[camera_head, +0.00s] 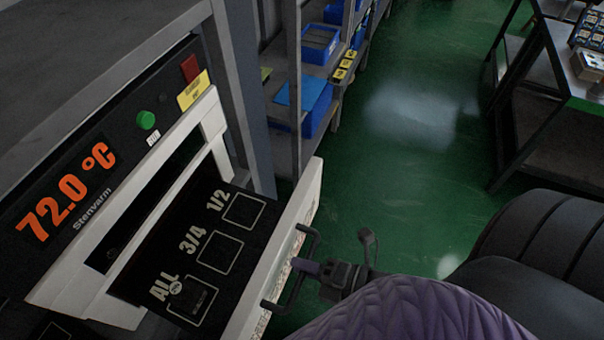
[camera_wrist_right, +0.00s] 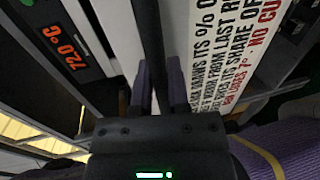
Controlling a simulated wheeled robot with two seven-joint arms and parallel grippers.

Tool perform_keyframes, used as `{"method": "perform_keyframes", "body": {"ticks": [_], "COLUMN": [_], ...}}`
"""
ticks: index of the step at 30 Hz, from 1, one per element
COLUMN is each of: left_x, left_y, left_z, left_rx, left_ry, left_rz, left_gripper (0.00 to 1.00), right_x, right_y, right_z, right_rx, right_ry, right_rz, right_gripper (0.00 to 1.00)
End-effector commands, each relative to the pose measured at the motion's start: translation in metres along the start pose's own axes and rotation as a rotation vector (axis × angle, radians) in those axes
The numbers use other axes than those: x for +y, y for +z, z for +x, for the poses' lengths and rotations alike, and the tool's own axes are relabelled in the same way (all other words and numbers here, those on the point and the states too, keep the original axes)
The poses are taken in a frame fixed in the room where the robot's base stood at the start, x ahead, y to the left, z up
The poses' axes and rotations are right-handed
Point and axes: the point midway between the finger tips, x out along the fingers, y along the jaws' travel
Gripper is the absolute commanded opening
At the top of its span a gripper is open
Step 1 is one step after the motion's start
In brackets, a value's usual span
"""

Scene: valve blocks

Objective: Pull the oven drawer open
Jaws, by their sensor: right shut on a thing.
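The oven drawer (camera_head: 215,250) stands pulled out of the oven, and its dark inside, marked "ALL", "3/4" and "1/2", shows in the head view. Its pale front panel (camera_head: 304,200) faces right and carries a dark bar handle (camera_head: 313,239). My right gripper (camera_head: 304,267) is shut on this handle near its middle. In the right wrist view, the gripper's two purple fingers (camera_wrist_right: 158,82) lie on either side of the dark handle bar (camera_wrist_right: 149,40), beside the printed white panel (camera_wrist_right: 225,50). My left gripper is not in view.
The oven's control panel (camera_head: 110,150) reads 72.0 °C and has a green button (camera_head: 147,120). Shelves with blue bins (camera_head: 318,45) stand behind it. A dark workbench (camera_head: 550,75) is at the upper right. Green floor (camera_head: 410,130) between them is clear.

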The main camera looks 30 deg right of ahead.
Motion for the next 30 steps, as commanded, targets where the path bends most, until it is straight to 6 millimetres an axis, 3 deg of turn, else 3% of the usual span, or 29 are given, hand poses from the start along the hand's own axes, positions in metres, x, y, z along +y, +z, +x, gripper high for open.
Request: {"method": "perform_keyframes", "body": {"ticks": [2,3,8,22,30], "left_x": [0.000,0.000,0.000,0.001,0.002], "left_y": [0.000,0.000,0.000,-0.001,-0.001], "left_z": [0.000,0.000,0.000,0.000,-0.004], "left_rx": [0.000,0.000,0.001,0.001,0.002], "left_ry": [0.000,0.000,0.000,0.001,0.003], "left_rz": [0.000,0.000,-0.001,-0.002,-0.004], "left_gripper": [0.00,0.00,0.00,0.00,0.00], "right_x": [-0.001,-0.001,-0.001,-0.001,-0.001], "right_y": [0.000,0.000,0.000,0.000,-0.001], "right_z": [0.000,0.000,0.000,-0.005,-0.063], "right_rx": [-0.001,-0.001,-0.001,-0.001,-0.001], "right_ry": [-0.004,-0.004,-0.002,-0.003,-0.007], "right_rz": [0.001,0.001,0.001,0.001,0.003], "right_gripper": [0.00,0.22,0.53,0.53,0.53]}}
